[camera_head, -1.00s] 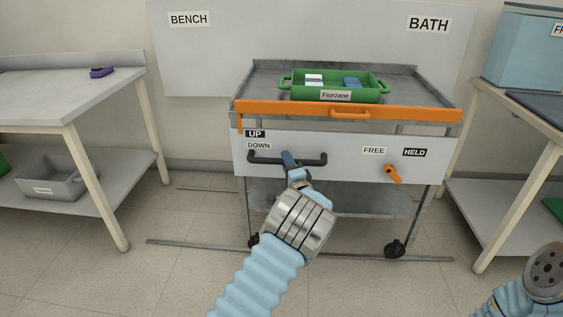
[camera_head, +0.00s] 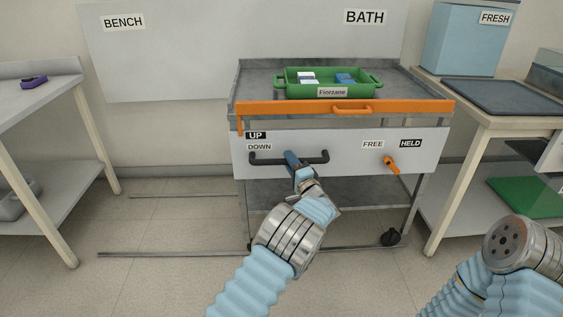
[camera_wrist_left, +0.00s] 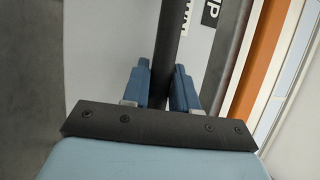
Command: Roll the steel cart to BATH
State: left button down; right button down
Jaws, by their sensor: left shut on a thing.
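The steel cart (camera_head: 416,160) stands before me with an orange bar (camera_head: 400,108) along its front top edge and a grey front panel. My left gripper (camera_head: 292,160) is shut on the cart's black handle (camera_head: 318,158). In the left wrist view the handle (camera_wrist_left: 168,50) runs between the blue fingers (camera_wrist_left: 172,88). An orange lever (camera_head: 391,165) sits on the panel below FREE and HELD; it is tilted, its end down to the right. The BATH sign (camera_head: 365,17) is on the wall board behind the cart. My right arm shows at lower right; its fingers are hidden.
A right bench (camera_head: 465,121) stands close to the cart's right side. A left bench (camera_head: 25,91) stands apart, with open floor between. Floor rails (camera_head: 165,254) run under the cart.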

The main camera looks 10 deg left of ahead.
pick_arm(q)
jog(key=shift+d, duration=0.35)
jog(key=c, duration=1)
grip_release()
jog(key=v, duration=1.3)
jog(key=shift+s+d+f, duration=0.15)
jog(key=shift+s+d, duration=0.1)
jog(key=shift+s, duration=0.05)
